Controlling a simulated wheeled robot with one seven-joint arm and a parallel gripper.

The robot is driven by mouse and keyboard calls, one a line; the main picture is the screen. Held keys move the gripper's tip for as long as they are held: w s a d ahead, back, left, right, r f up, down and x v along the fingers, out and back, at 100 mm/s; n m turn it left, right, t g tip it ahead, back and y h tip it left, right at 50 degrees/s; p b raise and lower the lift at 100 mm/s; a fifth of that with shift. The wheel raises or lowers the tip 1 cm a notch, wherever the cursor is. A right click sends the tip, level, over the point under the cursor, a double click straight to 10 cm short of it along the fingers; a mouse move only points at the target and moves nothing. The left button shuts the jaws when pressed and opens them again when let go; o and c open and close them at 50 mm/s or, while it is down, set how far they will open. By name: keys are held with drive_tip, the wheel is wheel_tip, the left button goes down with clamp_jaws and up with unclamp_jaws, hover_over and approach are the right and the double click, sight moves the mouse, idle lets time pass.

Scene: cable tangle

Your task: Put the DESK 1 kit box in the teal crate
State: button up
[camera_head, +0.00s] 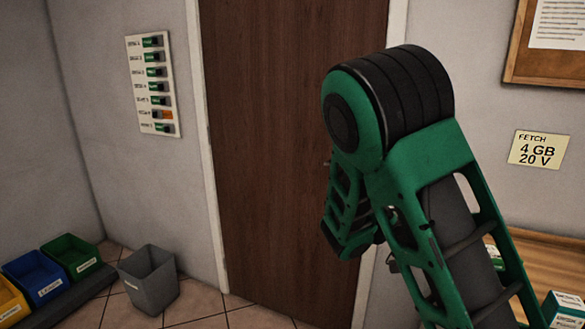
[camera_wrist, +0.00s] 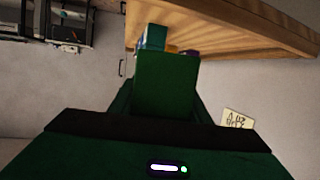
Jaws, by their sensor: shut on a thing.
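In the wrist view a plain dark-green box (camera_wrist: 166,80) stands out in front of my gripper (camera_wrist: 163,104), which is shut on it. No label shows on the side facing the camera, so I cannot read whether it is the DESK 1 kit box. In the head view my arm is raised and folded in front of the door, its forearm pointing down; the gripper's fingers and the box are hidden or indistinct there. I cannot make out a teal crate in either view.
Yellow (camera_head: 10,304), blue (camera_head: 37,277) and green (camera_head: 72,255) bins stand at lower left beside a grey waste bin (camera_head: 149,279). A wooden desk (camera_head: 543,262) at right carries a white-and-teal box (camera_head: 563,309). Behind are a brown door (camera_head: 270,140), a wall panel (camera_head: 153,85) and a FETCH note (camera_head: 538,149).

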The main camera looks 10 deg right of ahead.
drive_tip(key=w+a+f+n+t+y, duration=0.1)
drive_tip(key=w+a+f+n+t, duration=0.15)
drive_tip(key=w+n+t, duration=0.45)
drive_tip(key=w+a+f+n+t, duration=0.1)
drive_tip(key=w+f+n+t, duration=0.3)
drive_tip(key=w, duration=0.6)
drive_tip(key=w+a+f+n+t+y, duration=0.1)
drive_tip(key=w+a+n+t+y, duration=0.3)
drive_tip(key=a, duration=0.4)
drive_tip(key=w+a+n+t+y, duration=0.3)
drive_tip(key=w+a+t+y, duration=0.15)
drive_tip(key=a, duration=0.25)
drive_tip(key=s+d+r+m+g+h, duration=0.2)
drive_tip(key=s+d+m+g+h, duration=0.35)
drive_tip(key=d, duration=0.35)
drive_tip(key=s+d+r+m+g+h, duration=0.2)
drive_tip(key=s+d+m+g+h, duration=0.3)
drive_tip(key=d, duration=0.3)
drive_tip(key=s+r+m+g+y, duration=0.1)
drive_tip(key=s+r+m+g, duration=0.1)
drive_tip(key=s+m+g, duration=0.3)
drive_tip(key=s+r+m+g+y, duration=0.1)
drive_tip(key=s+m+g, duration=0.4)
drive_tip(key=s, duration=0.9)
drive_tip(key=shift+a+r+g, duration=0.25)
drive_tip(key=shift+r+g, duration=0.4)
drive_tip(key=shift+g, duration=0.45)
drive_tip(key=shift+s, duration=0.1)
